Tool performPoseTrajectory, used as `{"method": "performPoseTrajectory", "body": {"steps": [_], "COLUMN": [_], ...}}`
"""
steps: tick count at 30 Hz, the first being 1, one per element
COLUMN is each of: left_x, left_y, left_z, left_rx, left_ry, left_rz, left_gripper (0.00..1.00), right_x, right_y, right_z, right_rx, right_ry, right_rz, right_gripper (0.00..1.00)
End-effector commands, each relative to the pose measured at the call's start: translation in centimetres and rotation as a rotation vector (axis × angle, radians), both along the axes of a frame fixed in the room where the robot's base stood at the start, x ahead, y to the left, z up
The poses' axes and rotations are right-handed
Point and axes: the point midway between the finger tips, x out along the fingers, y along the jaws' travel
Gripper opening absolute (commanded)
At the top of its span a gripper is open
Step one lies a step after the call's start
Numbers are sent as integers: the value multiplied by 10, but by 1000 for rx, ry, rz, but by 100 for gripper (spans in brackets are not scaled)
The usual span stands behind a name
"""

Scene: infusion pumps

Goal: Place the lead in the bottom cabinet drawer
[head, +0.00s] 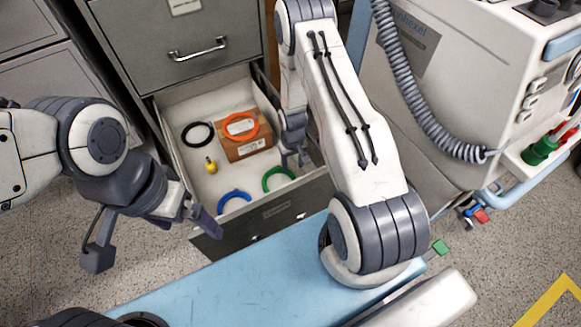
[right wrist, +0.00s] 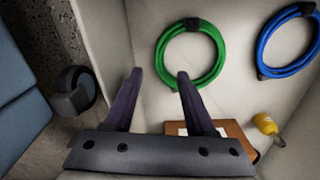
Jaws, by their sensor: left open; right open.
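Coiled leads lie in the open bottom drawer (head: 172,100). A green coil (head: 265,181) lies near its front right; in the right wrist view the green coil (right wrist: 219,70) is just beyond my fingertips. A blue coil (head: 234,193) lies to its left, also seen in the right wrist view (right wrist: 265,50). A black coil (head: 185,137) lies at the left, and an orange coil (head: 228,128) rests on a brown box (head: 246,149). My right gripper (head: 294,160) is open and empty over the drawer's right side. My left gripper (head: 198,212) is open and empty by the drawer's front left corner.
A small yellow object (head: 210,165) lies in the drawer. A closed drawer with a handle (head: 198,50) is above. A pale blue surface (head: 215,275) lies in front of the drawer. A large white medical machine (head: 470,90) with a grey coiled cable stands at the right.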

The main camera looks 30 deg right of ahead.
Motion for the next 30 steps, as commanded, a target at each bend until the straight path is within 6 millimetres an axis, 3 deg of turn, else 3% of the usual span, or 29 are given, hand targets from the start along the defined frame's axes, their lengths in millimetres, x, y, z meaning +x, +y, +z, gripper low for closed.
{"method": "performPoseTrajectory", "body": {"steps": [8,11,12,16,20,24,30], "left_x": [0,0,0,0,0,0,0], "left_y": [0,0,0,0,0,0,0], "left_z": [5,6,6,5,5,5,5], "left_rx": [1,0,0,0,0,0,0], "left_ry": [1,0,0,0,0,0,0], "left_rz": [0,0,0,0,0,0,0], "left_gripper": [100,100,100,100,100,100,100], "right_x": [7,15,16,0,-36,-94,-180], "right_y": [13,40,56,111,158,195,214], "right_z": [30,72,95,170,236,294,344], "right_rx": [-3,-6,-6,-1,11,32,68], "right_ry": [-7,-17,-21,-28,-36,-41,-38], "right_rz": [32,94,129,251,371,504,676], "right_gripper": [55,55,55,55,55,55,55]}}
